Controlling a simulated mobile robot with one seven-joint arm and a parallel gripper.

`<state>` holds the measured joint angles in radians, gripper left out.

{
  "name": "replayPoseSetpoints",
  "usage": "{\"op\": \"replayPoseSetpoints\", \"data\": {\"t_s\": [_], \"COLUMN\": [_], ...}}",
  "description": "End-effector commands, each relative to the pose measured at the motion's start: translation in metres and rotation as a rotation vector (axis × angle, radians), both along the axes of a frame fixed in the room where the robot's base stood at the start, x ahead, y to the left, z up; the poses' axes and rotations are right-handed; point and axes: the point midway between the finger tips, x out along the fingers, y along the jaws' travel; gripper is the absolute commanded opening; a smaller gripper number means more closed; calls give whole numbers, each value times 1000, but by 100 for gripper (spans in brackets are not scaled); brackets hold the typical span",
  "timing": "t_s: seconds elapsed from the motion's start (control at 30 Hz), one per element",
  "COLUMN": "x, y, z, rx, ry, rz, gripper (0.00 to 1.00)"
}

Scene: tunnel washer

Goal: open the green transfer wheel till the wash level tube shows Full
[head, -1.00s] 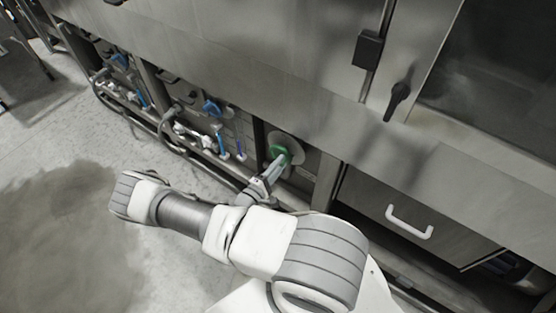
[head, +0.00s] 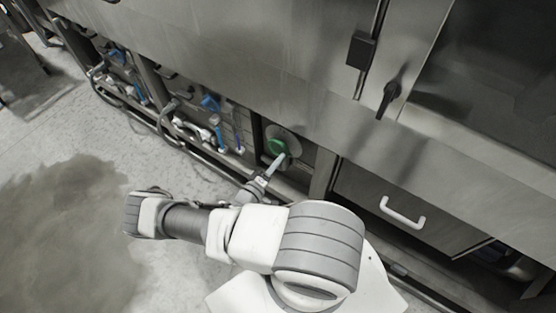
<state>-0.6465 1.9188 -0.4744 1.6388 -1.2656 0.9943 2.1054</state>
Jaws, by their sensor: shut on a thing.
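The green transfer wheel (head: 277,147) sits in front of a round grey plate (head: 291,139) low on the washer front, right of the blue-handled valves. My gripper (head: 279,160) reaches up to it from below and is shut on the wheel at its lower right edge. The fingers cover part of the wheel. I cannot pick out the wash level tube with its Full mark; small blue tubes (head: 220,138) stand to the left, too small to read.
Blue valve handles (head: 210,102) and pipes line the lower left. A drawer with a white handle (head: 402,213) is at the right. A black door latch (head: 389,96) is above. A dark wet patch (head: 70,235) lies on the open floor at left.

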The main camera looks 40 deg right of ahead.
Motion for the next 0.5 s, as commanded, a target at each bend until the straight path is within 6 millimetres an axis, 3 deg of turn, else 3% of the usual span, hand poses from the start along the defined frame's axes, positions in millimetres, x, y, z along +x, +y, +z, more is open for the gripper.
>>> {"op": "replayPoseSetpoints", "data": {"t_s": [0.37, 0.4, 0.5], "x": [-1, -1, -1], "y": [1, 1, 1], "z": [-3, -3, -2], "rx": [8, 7, 6], "ry": [2, 2, 1], "rz": [-1, -1, 0], "gripper": [0, 35, 53]}}
